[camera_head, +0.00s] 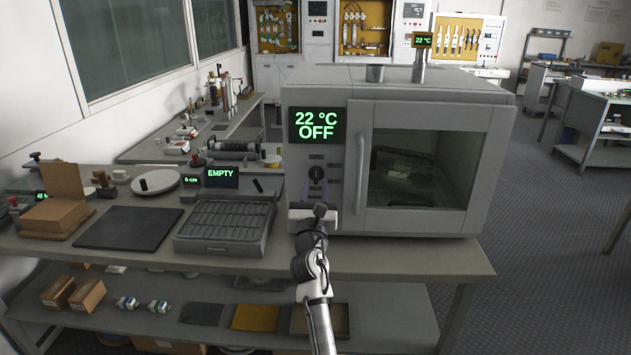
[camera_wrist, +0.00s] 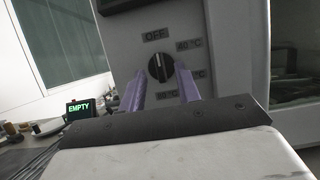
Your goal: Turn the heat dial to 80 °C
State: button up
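The heat dial (camera_head: 316,173) is a round black knob on the front panel of a grey oven (camera_head: 432,92), below a green display (camera_head: 317,125) reading "22 °C OFF". In the wrist view the dial (camera_wrist: 160,68) shows a pale pointer line standing nearly upright, toward the "OFF" label (camera_wrist: 155,34). Temperature labels sit around it; the upper right one (camera_wrist: 188,45) seems to read 40 °C, and the lower ones are partly hidden by my fingers. My gripper (camera_wrist: 160,90) is open, its two purple fingers apart just below and in front of the dial. It appears empty.
The oven door (camera_head: 425,157) is shut, with its vertical handle (camera_head: 361,170) right of the dial. A grey slotted tray (camera_head: 220,246) and an "EMPTY" display (camera_head: 221,178) stand to the left on the bench. A dark mat (camera_head: 128,228) lies farther left.

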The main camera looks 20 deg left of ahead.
aim_at(316, 176)
jog(key=shift+x, duration=1.05)
grip_shut()
